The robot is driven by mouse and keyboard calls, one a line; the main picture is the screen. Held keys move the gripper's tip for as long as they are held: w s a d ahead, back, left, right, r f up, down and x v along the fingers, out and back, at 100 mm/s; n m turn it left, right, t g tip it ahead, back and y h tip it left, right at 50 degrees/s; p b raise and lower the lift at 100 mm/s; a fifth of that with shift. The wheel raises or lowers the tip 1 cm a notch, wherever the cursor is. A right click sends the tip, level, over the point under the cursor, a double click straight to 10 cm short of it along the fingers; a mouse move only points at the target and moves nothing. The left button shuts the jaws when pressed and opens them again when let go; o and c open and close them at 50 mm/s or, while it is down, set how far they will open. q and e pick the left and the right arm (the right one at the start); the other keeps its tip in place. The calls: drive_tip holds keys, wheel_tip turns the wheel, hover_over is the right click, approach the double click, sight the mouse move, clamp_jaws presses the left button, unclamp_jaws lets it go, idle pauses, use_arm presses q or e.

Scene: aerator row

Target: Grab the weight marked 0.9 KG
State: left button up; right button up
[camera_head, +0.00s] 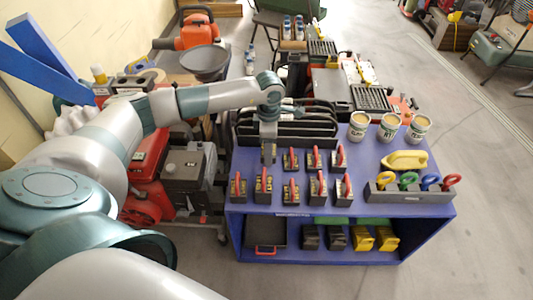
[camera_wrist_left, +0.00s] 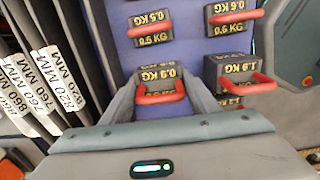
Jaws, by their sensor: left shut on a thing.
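The weight marked 0.9 KG (camera_wrist_left: 160,74) is a dark block with a yellow label and a red handle in the left wrist view. My left gripper (camera_wrist_left: 161,88) is shut on it, one finger on each side. In the head view my left gripper (camera_head: 268,155) points down at the left end of the back row of weights and hides the 0.9 KG weight. Next to it in the wrist view are weights marked 0.5 KG (camera_wrist_left: 151,27), 1.9 KG (camera_wrist_left: 240,72) and one apparently marked 0.6 KG (camera_wrist_left: 232,17). My right gripper is not in view.
The blue cart (camera_head: 370,180) carries several other red-handled weights (camera_head: 317,190) close by. A rack of dark panels (camera_head: 300,125) stands behind them.

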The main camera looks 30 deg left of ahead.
use_arm(q)
drive_tip(key=w+d+r, duration=0.1)
drive_tip(key=d+r, duration=0.5)
drive_tip(key=d, duration=0.5)
drive_tip(key=shift+w+r, duration=0.2)
drive_tip(key=shift+w, duration=0.05)
